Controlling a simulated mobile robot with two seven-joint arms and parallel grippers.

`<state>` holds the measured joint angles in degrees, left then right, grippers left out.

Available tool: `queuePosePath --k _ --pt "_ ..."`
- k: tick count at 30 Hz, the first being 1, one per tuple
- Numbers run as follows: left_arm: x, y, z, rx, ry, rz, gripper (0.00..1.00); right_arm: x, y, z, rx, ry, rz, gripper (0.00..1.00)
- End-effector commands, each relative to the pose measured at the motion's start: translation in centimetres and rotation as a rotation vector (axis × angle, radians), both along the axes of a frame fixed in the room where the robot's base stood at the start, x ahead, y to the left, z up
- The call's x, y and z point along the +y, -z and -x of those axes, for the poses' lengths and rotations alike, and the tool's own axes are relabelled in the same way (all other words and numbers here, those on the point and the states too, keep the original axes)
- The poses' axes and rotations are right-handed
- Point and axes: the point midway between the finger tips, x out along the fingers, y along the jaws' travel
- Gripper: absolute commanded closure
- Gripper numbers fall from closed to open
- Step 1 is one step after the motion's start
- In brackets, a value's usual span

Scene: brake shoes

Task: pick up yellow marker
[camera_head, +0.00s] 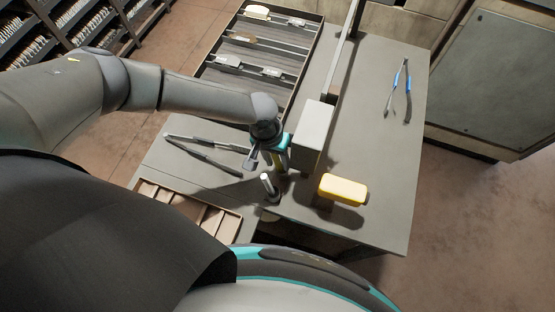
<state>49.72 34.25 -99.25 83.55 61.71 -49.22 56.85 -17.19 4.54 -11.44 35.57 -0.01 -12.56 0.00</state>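My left gripper (265,163) reaches down from the left over the middle of the table. A slim yellowish thing (279,167), which may be the yellow marker, shows at its right finger. I cannot tell whether the fingers are closed on it or it stands just behind them. A short pale cylinder (268,184) stands just below the gripper in the picture. A larger yellow block (343,189) sits to the right, on a dark support. My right gripper is not in view.
A grey box-shaped post (313,135) stands close to the right of the gripper. Long-handled pliers (205,157) lie to the left, and blue-handled pliers (402,88) lie at the far right. A divided tray (318,50) is at the back; a brown tray (146,187) is front left. The right tabletop is mostly clear.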

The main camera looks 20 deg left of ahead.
Motion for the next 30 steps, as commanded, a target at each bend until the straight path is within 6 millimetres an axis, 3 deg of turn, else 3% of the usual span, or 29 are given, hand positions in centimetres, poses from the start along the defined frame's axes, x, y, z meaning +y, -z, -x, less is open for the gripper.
queuePosePath --k 1,11,30 --pt "0.01 -0.01 0.00 0.000 0.000 0.000 0.62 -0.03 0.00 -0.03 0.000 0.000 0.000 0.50" --pt "0.02 -0.03 -0.01 0.000 0.000 0.000 0.99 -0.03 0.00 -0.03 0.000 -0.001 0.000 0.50" --pt "0.03 -0.05 -0.02 0.000 0.000 0.000 1.00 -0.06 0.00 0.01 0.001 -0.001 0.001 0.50"
